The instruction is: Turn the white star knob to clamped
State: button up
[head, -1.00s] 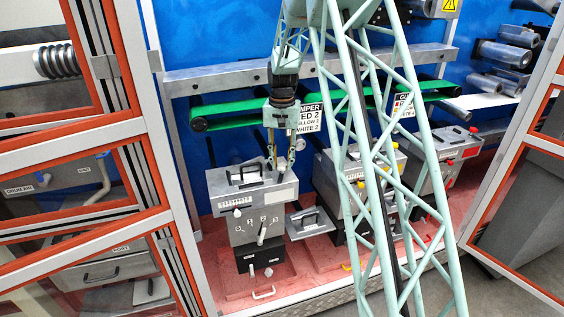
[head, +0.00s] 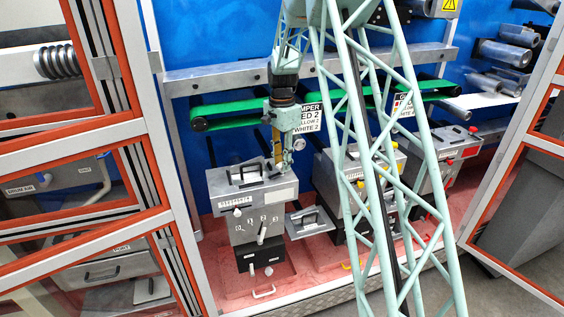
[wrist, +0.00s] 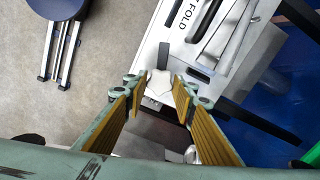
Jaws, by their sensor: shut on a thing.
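The white star knob (wrist: 160,84) shows between my fingertips in the wrist view, at the edge of a grey box top. My gripper (wrist: 158,79) is shut on it, with yellow-padded fingers on both sides. In the head view my gripper (head: 282,168) points down at the right rear of the nearest grey box (head: 240,190). There the fingers hide most of the knob. No clamped mark beside the knob is readable.
The box front has a numbered dial with a white lever (head: 262,234). A handled plate (head: 310,221) sits to the right, before more grey boxes. A green belt (head: 230,108) runs behind my gripper. A lattice mast (head: 385,170) crosses the right foreground.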

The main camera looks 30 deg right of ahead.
jog(key=shift+m, duration=1.7)
jog(key=o, duration=0.9)
jog(key=shift+r, duration=0.1)
jog(key=shift+r, duration=5.9)
